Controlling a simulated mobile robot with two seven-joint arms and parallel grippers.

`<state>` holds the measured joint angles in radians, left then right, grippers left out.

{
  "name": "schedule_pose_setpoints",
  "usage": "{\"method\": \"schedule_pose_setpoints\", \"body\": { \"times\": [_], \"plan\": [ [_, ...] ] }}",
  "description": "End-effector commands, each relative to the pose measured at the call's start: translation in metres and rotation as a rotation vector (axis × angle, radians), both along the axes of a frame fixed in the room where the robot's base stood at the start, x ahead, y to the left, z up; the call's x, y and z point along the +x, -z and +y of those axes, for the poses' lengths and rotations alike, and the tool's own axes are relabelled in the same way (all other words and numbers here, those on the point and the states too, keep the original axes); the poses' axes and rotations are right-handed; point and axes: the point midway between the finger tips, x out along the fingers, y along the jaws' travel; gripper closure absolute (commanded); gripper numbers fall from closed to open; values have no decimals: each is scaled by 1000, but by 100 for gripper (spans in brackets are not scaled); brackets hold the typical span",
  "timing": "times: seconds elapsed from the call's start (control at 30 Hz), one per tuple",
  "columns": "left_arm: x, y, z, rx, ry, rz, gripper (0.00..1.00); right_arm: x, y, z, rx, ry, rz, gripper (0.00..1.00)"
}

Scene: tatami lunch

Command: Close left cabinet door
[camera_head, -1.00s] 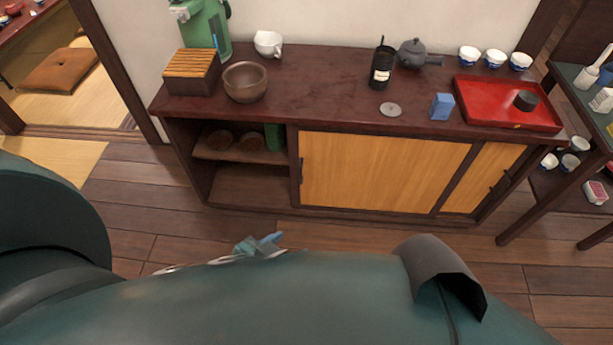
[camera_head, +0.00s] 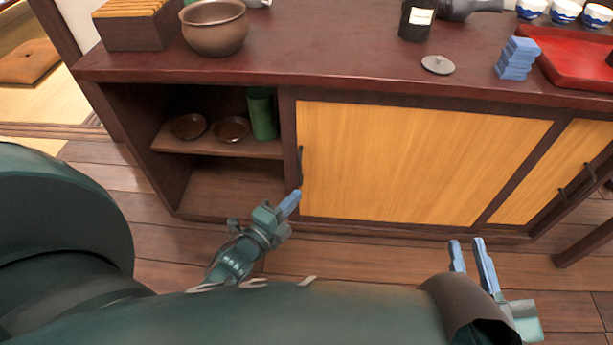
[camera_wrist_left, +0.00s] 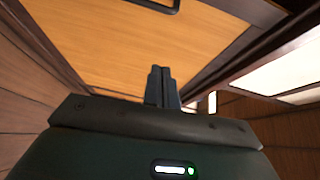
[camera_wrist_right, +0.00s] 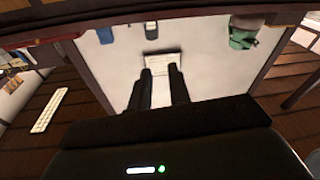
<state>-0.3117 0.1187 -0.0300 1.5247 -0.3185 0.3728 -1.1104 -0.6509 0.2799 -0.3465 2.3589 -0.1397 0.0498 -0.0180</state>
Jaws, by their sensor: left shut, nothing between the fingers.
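The cabinet's larger wooden sliding door (camera_head: 410,160) stands right of the open left compartment (camera_head: 225,185), leaving that compartment uncovered. Its dark upright handle (camera_head: 299,166) is at the door's left edge. My left gripper (camera_head: 291,203) is shut and empty, just below the handle in the head view; I cannot tell whether it touches the door. In the left wrist view my shut fingers (camera_wrist_left: 160,85) point toward a wooden door panel (camera_wrist_left: 130,45), with a dark handle (camera_wrist_left: 155,4) at the top edge. My right gripper (camera_head: 470,258) is open and empty, low in front of the cabinet.
A second door (camera_head: 560,175) with a dark handle is at the right. Brown dishes (camera_head: 231,129) and a green cylinder (camera_head: 263,114) sit on the compartment's shelf. The top (camera_head: 330,55) holds a bowl (camera_head: 215,28), a lid (camera_head: 437,65) and blue blocks (camera_head: 517,58). Clear floor lies in front.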

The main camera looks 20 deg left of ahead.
Motion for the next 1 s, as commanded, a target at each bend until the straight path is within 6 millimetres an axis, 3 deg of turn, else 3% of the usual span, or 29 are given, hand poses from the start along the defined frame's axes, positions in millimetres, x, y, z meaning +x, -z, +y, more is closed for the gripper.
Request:
{"method": "schedule_pose_setpoints", "body": {
  "times": [0.03,0.27,0.73,0.8,1.0],
  "plan": [
    [2,11,1,22,3,-13,100,-1,7,1,2,-5,-14,81],
    [15,11,-1,56,8,-36,100,-2,3,2,13,-12,-33,81],
    [107,12,-18,55,8,-34,100,-1,7,7,94,-42,-36,81],
    [100,13,-1,61,7,-29,100,-1,5,8,101,-44,-37,81],
    [96,12,18,55,7,-30,100,-1,6,8,115,-49,-31,81]
  ]
}}
